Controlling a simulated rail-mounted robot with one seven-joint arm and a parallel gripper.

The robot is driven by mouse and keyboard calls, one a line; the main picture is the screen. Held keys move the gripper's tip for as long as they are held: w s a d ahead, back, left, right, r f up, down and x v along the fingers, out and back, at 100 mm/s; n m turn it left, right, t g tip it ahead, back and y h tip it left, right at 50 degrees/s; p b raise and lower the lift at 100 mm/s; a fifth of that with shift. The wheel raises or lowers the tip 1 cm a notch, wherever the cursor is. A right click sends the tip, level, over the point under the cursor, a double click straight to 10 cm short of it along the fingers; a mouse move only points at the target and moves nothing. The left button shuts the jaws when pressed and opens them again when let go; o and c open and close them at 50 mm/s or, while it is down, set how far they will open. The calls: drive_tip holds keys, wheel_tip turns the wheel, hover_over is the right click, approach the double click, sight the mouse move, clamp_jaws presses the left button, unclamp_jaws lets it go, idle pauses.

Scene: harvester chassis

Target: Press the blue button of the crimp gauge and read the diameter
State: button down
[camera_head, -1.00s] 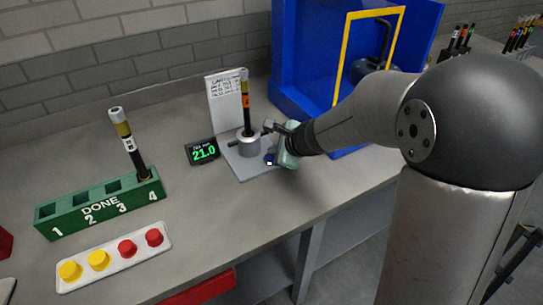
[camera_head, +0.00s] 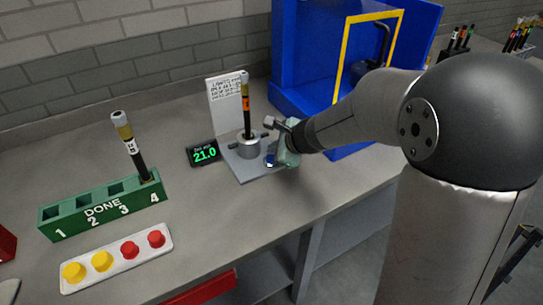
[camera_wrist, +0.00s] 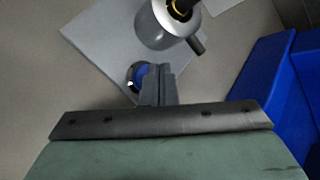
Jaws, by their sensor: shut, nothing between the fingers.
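The crimp gauge stands on a light grey base plate (camera_head: 247,169) on the bench. Its grey metal cylinder (camera_head: 247,147) holds an upright dark hose (camera_head: 247,112) with orange and yellow bands. The blue button (camera_wrist: 141,74) sits on the plate, partly hidden by my fingers in the wrist view; a bit of it shows in the head view (camera_head: 270,160). The display (camera_head: 203,152) beside the plate reads 21.0 in green. My gripper (camera_wrist: 158,75) is shut and empty, its fingertips at the button's right edge in the picture. I cannot tell whether they touch it.
A green DONE rack (camera_head: 105,208) numbered 1 to 4 holds a hose (camera_head: 131,146) in slot 4. A white panel (camera_head: 118,258) has yellow and red buttons. A written card (camera_head: 225,104) stands behind the gauge. A blue machine (camera_head: 305,60) with a yellow frame stands behind my arm.

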wheel_tip(320, 180, up, 5)
drive_tip(key=p, duration=0.4)
drive_tip(key=shift+r, duration=0.1)
idle(0.6)
drive_tip(key=s+d+n+g+h, duration=0.2)
drive_tip(key=s+d+n, duration=0.3)
drive_tip(key=s, duration=0.4)
drive_tip(key=s+d+n+g+h, duration=0.2)
drive_tip(key=s+d+n, duration=0.2)
drive_tip(key=s+n, duration=0.3)
drive_tip(key=s+d+f+n+g+h, duration=0.1)
drive_tip(key=s+d+n, duration=0.4)
drive_tip(key=s, duration=0.8)
drive_tip(key=shift+d+n+g+h, duration=0.35)
drive_tip(key=shift+n+g+h, duration=0.3)
drive_tip(key=shift+n, duration=0.25)
